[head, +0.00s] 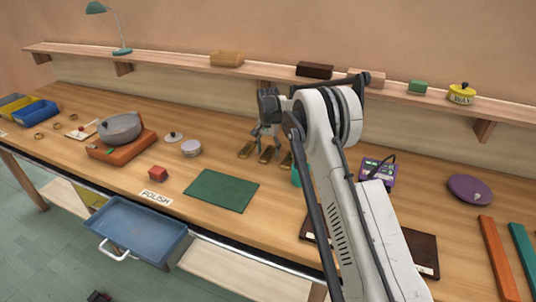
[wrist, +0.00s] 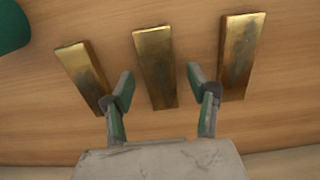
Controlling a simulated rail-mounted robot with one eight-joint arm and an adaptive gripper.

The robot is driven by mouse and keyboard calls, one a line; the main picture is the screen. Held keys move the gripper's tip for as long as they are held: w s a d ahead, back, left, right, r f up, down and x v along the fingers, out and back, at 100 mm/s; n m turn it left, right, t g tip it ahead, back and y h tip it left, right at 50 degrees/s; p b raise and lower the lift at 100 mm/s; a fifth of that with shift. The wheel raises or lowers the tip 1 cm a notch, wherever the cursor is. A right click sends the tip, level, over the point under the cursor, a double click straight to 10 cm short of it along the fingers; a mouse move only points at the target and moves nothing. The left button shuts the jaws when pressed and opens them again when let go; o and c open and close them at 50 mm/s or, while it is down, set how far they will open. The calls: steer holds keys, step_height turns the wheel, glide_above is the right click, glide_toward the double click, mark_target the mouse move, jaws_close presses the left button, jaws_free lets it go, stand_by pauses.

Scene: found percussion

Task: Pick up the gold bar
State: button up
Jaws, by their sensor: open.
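Three gold bars lie side by side on the wooden bench: the left bar (wrist: 80,72), the middle bar (wrist: 155,68) and the right bar (wrist: 241,55) in the wrist view. They also show in the head view, where one bar (head: 246,150) and another (head: 266,155) are clear and the third is partly hidden by my arm. My gripper (wrist: 158,76) is open and empty, its fingers on either side of the middle bar. The right finger appears close to the right bar. I cannot tell the height above the bench. In the head view my gripper (head: 267,136) is over the bars.
A teal round object (head: 296,176) stands close to the bars, and also shows in the wrist view (wrist: 12,25). A shelf (head: 190,62) runs along the wall behind. Bare bench lies between the mat and bars.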

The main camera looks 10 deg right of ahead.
steer(key=shift+f, duration=0.3)
steer(key=shift+c, duration=0.5)
jaws_close()
steer(key=shift+r, duration=0.1)
